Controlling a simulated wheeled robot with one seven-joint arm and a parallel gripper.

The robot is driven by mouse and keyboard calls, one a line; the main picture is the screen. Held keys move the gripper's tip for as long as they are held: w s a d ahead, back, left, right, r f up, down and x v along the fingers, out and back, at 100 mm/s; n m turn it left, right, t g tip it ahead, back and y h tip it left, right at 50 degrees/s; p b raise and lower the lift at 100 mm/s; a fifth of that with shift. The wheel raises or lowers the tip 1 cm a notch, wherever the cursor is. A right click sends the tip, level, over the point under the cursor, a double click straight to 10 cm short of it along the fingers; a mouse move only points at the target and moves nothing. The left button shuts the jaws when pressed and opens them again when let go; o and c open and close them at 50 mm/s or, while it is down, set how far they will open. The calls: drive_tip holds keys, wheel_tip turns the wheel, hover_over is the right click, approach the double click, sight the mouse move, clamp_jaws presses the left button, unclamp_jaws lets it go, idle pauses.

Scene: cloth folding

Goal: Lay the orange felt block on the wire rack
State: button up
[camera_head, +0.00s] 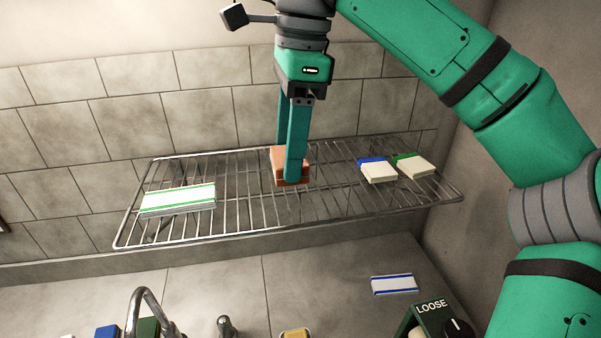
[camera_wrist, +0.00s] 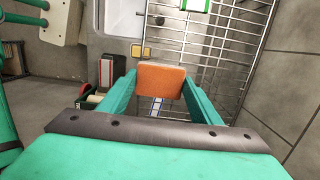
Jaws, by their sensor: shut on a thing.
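The orange felt block (camera_head: 277,162) is between the two teal fingers of my gripper (camera_head: 288,175), which is shut on it. In the wrist view the orange block (camera_wrist: 161,80) sits between the fingertips (camera_wrist: 160,88). In the head view the block appears at the middle of the wire rack (camera_head: 245,205), between the things lying on it. I cannot tell whether its underside touches the wires. The rack's wires also show in the wrist view (camera_wrist: 235,50), behind and to the right of the block.
A white block with green stripes (camera_head: 178,199) lies on the rack's left part. A blue-edged block (camera_head: 378,171) and a green-edged block (camera_head: 413,166) lie on its right part. Below are a blue-striped label (camera_head: 394,284), a tap (camera_head: 150,305) and a green box marked LOOSE (camera_head: 435,318).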

drive_tip(key=w+f, duration=0.1)
drive_tip(key=w+d+f, duration=0.1)
drive_tip(key=f, duration=0.1)
drive_tip(key=shift+w+d+f, duration=0.2)
drive_tip(key=shift+f, duration=0.05)
drive_tip(key=shift+w+d+f, duration=0.1)
drive_tip(key=shift+f, duration=0.8)
drive_tip(key=shift+w+d+f, duration=0.1)
drive_tip(key=shift+f, duration=0.75)
drive_tip(key=shift+f, duration=0.15)
drive_tip(key=o, duration=1.1)
drive_tip(key=shift+o, duration=0.2)
wheel_tip(320, 180, up, 12)
drive_tip(key=d, duration=0.1)
drive_tip(key=shift+w+d, duration=0.15)
